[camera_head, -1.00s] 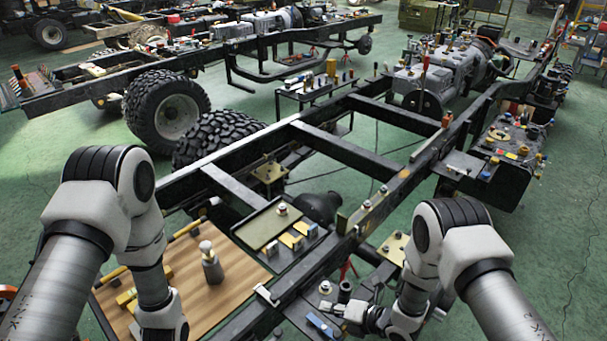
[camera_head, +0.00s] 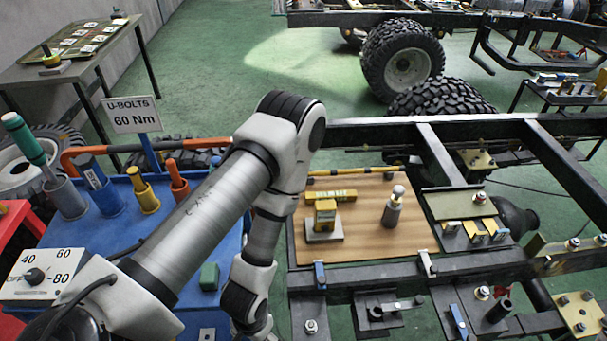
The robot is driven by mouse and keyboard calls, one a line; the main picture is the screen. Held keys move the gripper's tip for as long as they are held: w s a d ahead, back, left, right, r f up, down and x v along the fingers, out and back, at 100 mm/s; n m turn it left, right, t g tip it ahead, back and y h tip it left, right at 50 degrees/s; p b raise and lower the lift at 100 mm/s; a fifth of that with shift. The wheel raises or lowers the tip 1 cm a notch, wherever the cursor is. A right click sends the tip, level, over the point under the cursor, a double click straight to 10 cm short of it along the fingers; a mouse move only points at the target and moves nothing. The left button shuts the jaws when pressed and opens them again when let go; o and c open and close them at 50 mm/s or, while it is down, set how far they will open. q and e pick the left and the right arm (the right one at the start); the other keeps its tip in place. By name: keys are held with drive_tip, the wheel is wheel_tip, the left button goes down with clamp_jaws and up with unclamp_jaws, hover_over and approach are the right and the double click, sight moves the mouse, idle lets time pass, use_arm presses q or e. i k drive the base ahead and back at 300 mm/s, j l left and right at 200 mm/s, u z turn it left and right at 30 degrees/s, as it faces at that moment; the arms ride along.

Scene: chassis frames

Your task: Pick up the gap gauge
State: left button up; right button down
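I cannot tell for certain which object is the gap gauge. On the wooden board (camera_head: 345,245) lie a yellow bar with dark lettering (camera_head: 331,196) and a yellow block on a pale grey base (camera_head: 325,215). A grey bottle with a pale cap (camera_head: 393,207) stands upright to their right. My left arm comes in from the lower left, and its wrist points down between the blue bench and the board. Its gripper is cut off by the bottom edge. My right arm and gripper are out of view.
The blue bench (camera_head: 150,235) holds tools in cups, a green block (camera_head: 209,277) and a "U-BOLTS 60 Nm" sign (camera_head: 134,116). A dial box (camera_head: 40,274) stands at far left. The black chassis frame (camera_head: 480,128) surrounds the board. A small tray (camera_head: 459,206) lies right of it.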

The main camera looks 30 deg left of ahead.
sight(325, 212)
drive_tip(key=j+u, duration=0.1)
drive_tip(key=u, duration=0.25)
drive_tip(key=i+j+u, duration=0.1)
drive_tip(key=u, duration=0.25)
drive_tip(key=i, duration=0.1)
drive_tip(key=k, duration=0.35)
drive_tip(key=i+l, duration=0.1)
drive_tip(key=l, duration=0.6)
drive_tip(key=i+l, duration=0.1)
drive_tip(key=l, duration=0.55)
drive_tip(key=i+l, duration=0.1)
drive_tip(key=l, duration=0.6)
drive_tip(key=u, duration=0.05)
